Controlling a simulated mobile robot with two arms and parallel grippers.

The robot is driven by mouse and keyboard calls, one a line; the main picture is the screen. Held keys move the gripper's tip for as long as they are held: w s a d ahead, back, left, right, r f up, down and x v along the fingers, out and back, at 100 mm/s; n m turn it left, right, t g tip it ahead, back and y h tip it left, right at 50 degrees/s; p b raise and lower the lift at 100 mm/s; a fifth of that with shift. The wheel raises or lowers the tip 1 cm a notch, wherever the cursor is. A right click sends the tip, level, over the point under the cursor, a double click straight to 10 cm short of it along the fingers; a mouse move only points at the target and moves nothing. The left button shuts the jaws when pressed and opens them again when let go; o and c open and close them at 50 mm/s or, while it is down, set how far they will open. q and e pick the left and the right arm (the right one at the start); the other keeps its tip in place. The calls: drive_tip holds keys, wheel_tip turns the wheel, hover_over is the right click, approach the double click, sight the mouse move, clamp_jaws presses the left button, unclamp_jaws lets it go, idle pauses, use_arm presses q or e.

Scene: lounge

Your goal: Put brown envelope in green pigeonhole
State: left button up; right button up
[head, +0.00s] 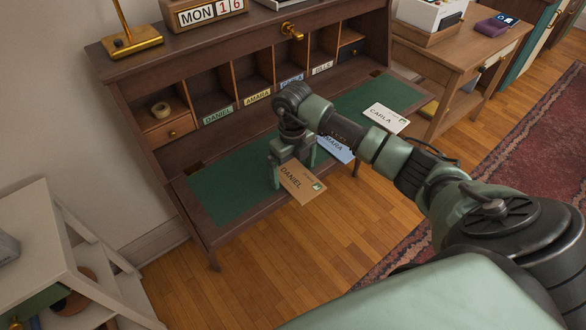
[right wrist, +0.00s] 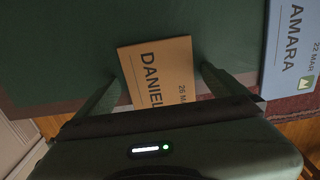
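The brown envelope (head: 302,184), marked DANIEL, lies at the front edge of the desk's green writing surface, its near corner jutting past the edge. My right gripper (head: 293,172) is over it, pointing down. In the right wrist view the open fingers (right wrist: 160,85) stand on either side of the envelope (right wrist: 160,72), with small gaps showing. The pigeonhole with the green label (head: 218,115), marked DANIEL, is in the desk's back row and looks empty. My left gripper is not in view.
A blue AMARA envelope (head: 336,148) lies right of my gripper, partly hidden by my arm. A white CARLA envelope (head: 386,117) lies farther right. Pigeonholes with yellow (head: 257,97), blue and white labels stand right of the green one. The left writing surface (head: 225,185) is clear.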

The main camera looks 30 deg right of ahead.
sight(293, 174)
drive_tip(key=shift+r, duration=0.2)
wheel_tip(293, 174, up, 12)
drive_tip(key=b, duration=0.1)
idle(0.6)
